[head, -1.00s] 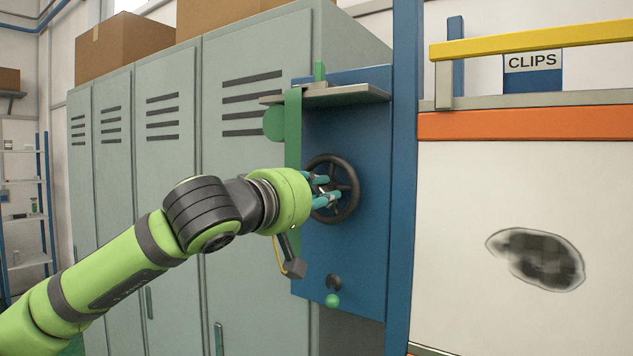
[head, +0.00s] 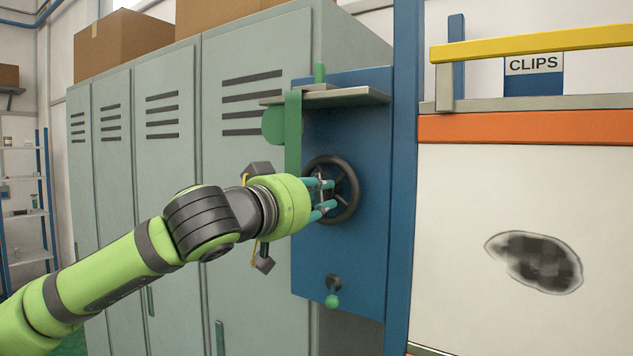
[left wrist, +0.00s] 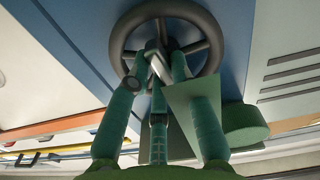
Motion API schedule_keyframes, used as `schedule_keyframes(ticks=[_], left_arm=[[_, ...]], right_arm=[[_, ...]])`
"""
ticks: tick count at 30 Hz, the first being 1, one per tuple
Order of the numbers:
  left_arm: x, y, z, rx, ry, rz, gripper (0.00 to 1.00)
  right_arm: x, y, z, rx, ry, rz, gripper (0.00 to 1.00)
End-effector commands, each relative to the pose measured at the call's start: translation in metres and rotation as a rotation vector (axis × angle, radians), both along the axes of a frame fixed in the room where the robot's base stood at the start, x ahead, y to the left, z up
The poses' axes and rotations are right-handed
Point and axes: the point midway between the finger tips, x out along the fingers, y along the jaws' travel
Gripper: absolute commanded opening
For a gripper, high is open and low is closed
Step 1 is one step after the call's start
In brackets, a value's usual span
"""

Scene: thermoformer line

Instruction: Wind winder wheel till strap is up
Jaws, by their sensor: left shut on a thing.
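The dark winder wheel (head: 356,186) is mounted on a blue upright panel; it also shows at the top of the left wrist view (left wrist: 117,42). My left gripper (head: 326,196) comes in from the left with its teal fingers at the wheel's middle, shut on it; the fingers also show in the left wrist view (left wrist: 156,72) and cover part of the hub and spokes. The green strap (head: 293,130) hangs along the panel's left edge from a grey shelf; its lower part is hidden behind my gripper. My right gripper is not in view.
A green disc (head: 274,127) sits beside the strap. The grey shelf (head: 350,97) juts out above the wheel. A small knob with a green ball (head: 332,300) is low on the blue panel (head: 365,250). Grey lockers (head: 250,75) stand behind my left arm.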

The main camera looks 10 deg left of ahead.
Motion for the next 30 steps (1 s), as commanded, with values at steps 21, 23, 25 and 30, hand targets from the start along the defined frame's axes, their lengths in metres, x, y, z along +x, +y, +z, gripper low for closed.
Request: schedule_keyframes(ticks=[21,23,25,30], left_arm=[[0.003,0.001,-0.003,0.467,-0.162,0.004,0.0],[0.003,0.002,-0.004,0.535,-0.187,0.005,0.0],[0.003,0.002,-0.004,0.586,-0.206,0.005,0.0],[0.003,0.002,-0.006,0.607,-0.215,0.005,0.0]], right_arm=[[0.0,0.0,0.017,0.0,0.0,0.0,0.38],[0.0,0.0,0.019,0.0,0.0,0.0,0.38],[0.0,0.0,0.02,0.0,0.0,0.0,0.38],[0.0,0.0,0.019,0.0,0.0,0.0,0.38]])
